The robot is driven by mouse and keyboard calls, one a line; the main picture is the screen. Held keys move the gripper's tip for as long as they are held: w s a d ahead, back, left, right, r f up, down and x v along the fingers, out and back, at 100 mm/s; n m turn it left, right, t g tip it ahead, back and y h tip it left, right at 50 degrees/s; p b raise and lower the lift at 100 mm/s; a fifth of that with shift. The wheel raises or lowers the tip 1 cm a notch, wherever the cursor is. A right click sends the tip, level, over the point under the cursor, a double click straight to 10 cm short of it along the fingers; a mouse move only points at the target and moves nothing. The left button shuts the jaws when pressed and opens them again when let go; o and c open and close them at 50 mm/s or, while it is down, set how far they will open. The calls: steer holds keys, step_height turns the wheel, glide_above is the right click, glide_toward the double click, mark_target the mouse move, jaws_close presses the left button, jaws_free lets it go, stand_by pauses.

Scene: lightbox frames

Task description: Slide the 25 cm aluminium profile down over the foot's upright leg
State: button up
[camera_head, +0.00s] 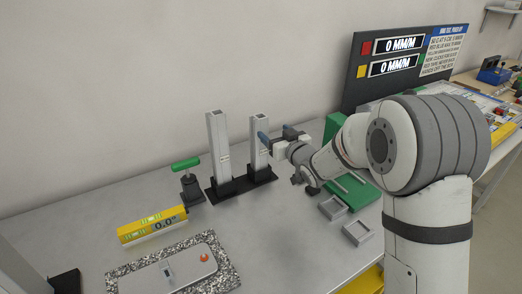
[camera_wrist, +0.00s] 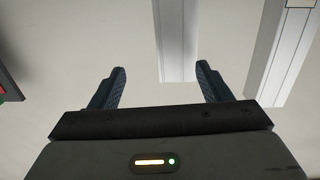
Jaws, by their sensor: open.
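Two light-grey aluminium profiles stand upright on a black foot plate (camera_head: 240,188) in the head view: a left one (camera_head: 217,150) and a right one (camera_head: 256,135). I cannot tell from their looks which is the 25 cm one, and any leg inside them is hidden. My gripper (camera_head: 276,136) is open, close to the right profile's upper part on its right side. In the wrist view, my open jaws (camera_wrist: 160,85) have the right profile (camera_wrist: 175,40) in the gap between them in the picture; contact is not visible. The left profile (camera_wrist: 285,50) appears at the right there.
A speckled plate (camera_head: 225,278) lies in front. Small grey trays (camera_head: 357,232) and a green block (camera_head: 350,190) are at the right. A display panel (camera_head: 400,60) stands behind.

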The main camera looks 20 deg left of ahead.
mark_target(256, 122)
steer(key=shift+s+a+f+n+y, duration=0.1)
steer(key=shift+a+n+y, duration=0.15)
steer(key=shift+a, duration=0.35)
steer(key=shift+s+a+f+n+y, duration=0.15)
steer(key=shift+a+y, duration=0.2)
steer(key=shift+a, duration=0.2)
steer(key=p+x, duration=0.2)
steer(key=x, duration=0.5)
steer(key=shift+w+a+r+p, duration=0.15)
steer(key=shift+w+a+p, duration=0.1)
steer(key=shift+a+p, duration=0.1)
steer(key=shift+d, duration=0.1)
steer(key=shift+c, duration=0.3)
steer(key=c, duration=1.4)
steer(key=shift+c, duration=0.2)
